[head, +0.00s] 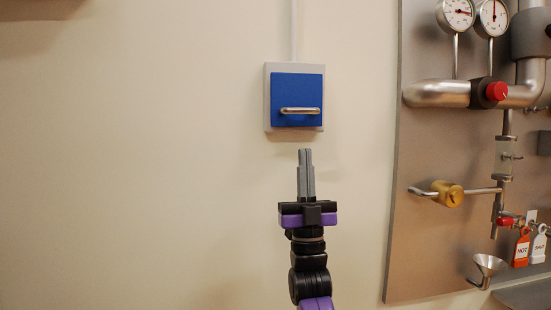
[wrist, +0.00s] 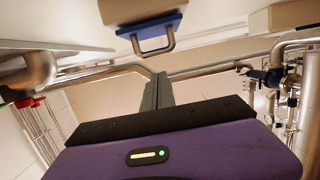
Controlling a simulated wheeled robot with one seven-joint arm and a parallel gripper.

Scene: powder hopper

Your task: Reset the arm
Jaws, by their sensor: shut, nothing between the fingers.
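My gripper (head: 305,172) is shut and empty, its grey fingers pointing up in front of the pale wall in the head view. Above the fingertips is a blue box (head: 298,88) on a light grey backing plate, with a metal bar handle (head: 300,111) across its lower part. The fingertips appear a little below the box, apart from it in the picture. In the wrist view, the shut fingers (wrist: 158,90) stand up from the purple gripper body, and the blue piece with its handle (wrist: 153,38) shows above them.
A metal panel (head: 400,240) stands at the right, carrying two gauges (head: 474,14), pipes, a red knob (head: 496,91), a brass valve (head: 447,194), a small funnel (head: 488,265) and tags. The wall to the left is bare. A conduit (head: 294,30) runs up from the box.

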